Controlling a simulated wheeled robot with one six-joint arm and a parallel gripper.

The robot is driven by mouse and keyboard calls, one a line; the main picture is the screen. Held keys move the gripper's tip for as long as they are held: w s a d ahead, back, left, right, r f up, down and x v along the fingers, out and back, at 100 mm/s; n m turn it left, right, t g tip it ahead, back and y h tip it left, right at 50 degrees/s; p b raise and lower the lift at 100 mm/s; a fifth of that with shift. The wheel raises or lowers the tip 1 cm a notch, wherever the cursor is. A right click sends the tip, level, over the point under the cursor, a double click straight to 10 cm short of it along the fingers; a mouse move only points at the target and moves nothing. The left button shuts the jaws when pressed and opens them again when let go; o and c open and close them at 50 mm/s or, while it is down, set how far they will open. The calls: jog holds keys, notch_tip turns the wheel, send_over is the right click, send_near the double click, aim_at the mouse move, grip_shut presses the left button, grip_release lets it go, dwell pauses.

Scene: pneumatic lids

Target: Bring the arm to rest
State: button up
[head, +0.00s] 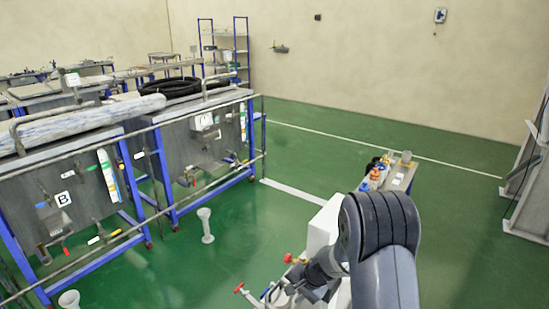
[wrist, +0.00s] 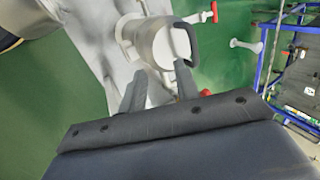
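My arm (head: 385,235) is bent at the lower right of the head view, with its dark grey joint uppermost. My gripper (wrist: 160,76) shows in the wrist view with its two grey fingers spread apart. The white rounded part beyond the fingers appears to be outside their grip, and I see nothing held between them. In the head view the gripper end is low, near the red-handled fittings, and partly hidden by the arm.
Steel tanks (head: 62,205) on blue frames stand at left behind a metal rail. A white pedestal (head: 206,226) stands on the green floor. A small bench with bottles (head: 374,177) is beyond my arm. Red handles (head: 288,258) are close to my gripper. Floor at centre right is clear.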

jog(key=s+d+f+t+y+b, duration=0.6)
jog(key=s+d+f+y+b, duration=0.1)
jog(key=b, duration=0.9)
jog(key=shift+d+f+y+b, duration=0.2)
jog(key=shift+d+y+b, duration=0.15)
jog(key=shift+d+y, duration=0.75)
jog(key=shift+d, duration=0.15)
jog(key=shift+h, duration=0.3)
